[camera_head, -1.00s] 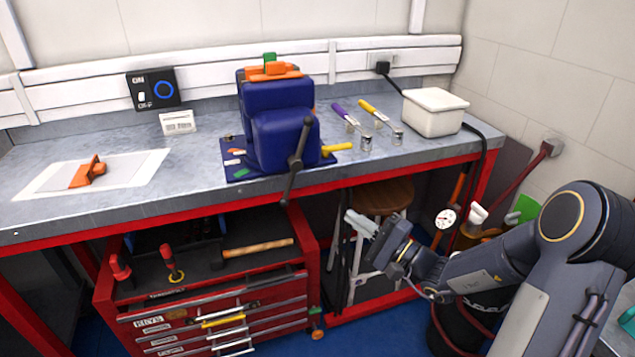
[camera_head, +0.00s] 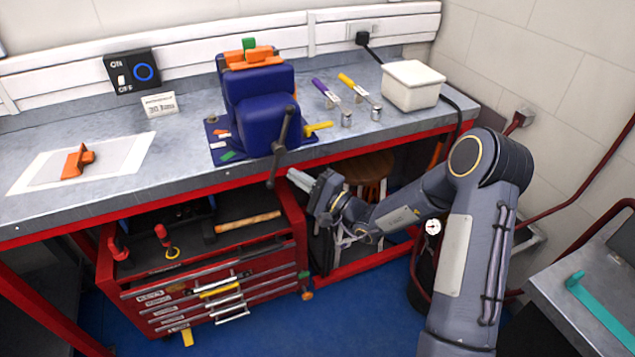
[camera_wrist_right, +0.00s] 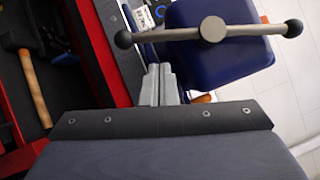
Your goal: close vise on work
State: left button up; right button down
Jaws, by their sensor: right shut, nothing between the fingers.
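The blue vise (camera_head: 262,108) stands on the bench with orange jaw pieces (camera_head: 250,58) at its top and a green piece (camera_head: 249,44) between or just above them. Its dark handle bar (camera_head: 281,147) hangs at the front, slightly tilted. In the right wrist view the handle (camera_wrist_right: 212,30) runs across the top, ball ends at both sides, with the vise body (camera_wrist_right: 222,62) behind it. My right gripper (camera_head: 292,176) is shut and empty, just below and right of the handle's lower end, apart from it. Its fingers show in the wrist view (camera_wrist_right: 160,84). My left gripper is out of view.
The bench's red front edge (camera_head: 190,190) lies close to my right gripper. The red tool drawer cabinet (camera_head: 205,285) stands below. Screwdrivers, small metal sockets (camera_head: 346,118) and a white box (camera_head: 412,85) sit right of the vise. An orange part (camera_head: 78,161) lies on a mat at left.

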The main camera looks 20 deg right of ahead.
jog(key=shift+w+a+r, duration=0.1)
jog(key=shift+a+r, duration=0.1)
jog(key=shift+a, duration=0.35)
jog(key=shift+w+a+r, duration=0.1)
jog(key=shift+a+r, duration=0.05)
jog(key=shift+a, duration=0.35)
jog(key=shift+a+r+m+t+b, duration=0.15)
jog(key=shift+a+m+t+b, duration=0.15)
jog(key=shift+a+m+b, duration=0.5)
jog(key=shift+d, duration=0.1)
